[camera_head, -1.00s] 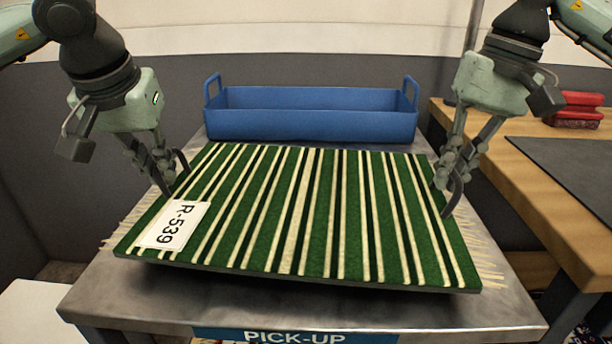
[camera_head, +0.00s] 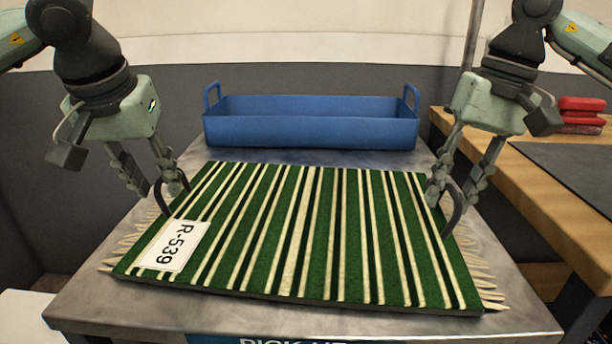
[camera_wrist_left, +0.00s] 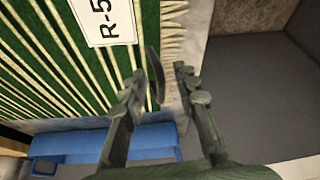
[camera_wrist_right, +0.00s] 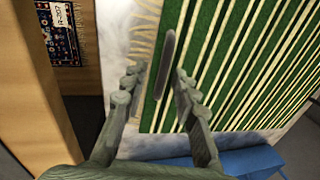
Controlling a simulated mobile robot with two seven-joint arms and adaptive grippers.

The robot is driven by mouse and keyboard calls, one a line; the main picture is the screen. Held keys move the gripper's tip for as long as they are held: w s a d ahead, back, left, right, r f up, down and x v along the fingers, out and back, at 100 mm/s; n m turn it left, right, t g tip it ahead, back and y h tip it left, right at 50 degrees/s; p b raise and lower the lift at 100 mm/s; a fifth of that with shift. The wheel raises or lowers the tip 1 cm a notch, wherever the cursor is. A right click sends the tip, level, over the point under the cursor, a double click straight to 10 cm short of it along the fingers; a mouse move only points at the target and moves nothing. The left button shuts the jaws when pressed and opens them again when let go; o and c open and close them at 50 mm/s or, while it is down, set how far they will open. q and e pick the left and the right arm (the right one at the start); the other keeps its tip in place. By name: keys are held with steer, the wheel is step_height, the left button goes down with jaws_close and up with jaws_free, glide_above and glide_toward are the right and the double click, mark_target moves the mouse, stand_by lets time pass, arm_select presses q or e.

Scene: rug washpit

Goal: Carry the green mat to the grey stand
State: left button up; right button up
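The green mat (camera_head: 290,235) with cream and black stripes lies flat on a metal table, its white R-539 label (camera_head: 172,246) at the left. A dark loop handle stands at each side, the left one (camera_wrist_left: 155,75) and the right one (camera_wrist_right: 165,62). My left gripper (camera_head: 158,190) is open, with its fingertips apart near the left handle. My right gripper (camera_head: 455,190) is open, with its fingertips on either side of the right handle in the head view. Neither gripper visibly grips a handle. I cannot identify a grey stand apart from this table.
The metal table (camera_head: 130,312) has a blue PICK-UP sign (camera_head: 290,339) on its front. A blue tray (camera_head: 310,130) stands behind the mat. A wooden bench (camera_head: 560,185) with a dark sheet and red items (camera_head: 580,115) is at the right.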

steer(key=shift+r, duration=0.25)
arm_select(q)
steer(key=v, duration=1)
arm_select(e)
step_height(320, 180, up, 11)
steer(key=d, duration=0.2)
steer(key=shift+d+r, duration=0.15)
arm_select(q)
steer(key=shift+s+r, duration=0.1)
steer(key=shift+s, duration=0.05)
arm_select(e)
steer(key=shift+s, duration=0.15)
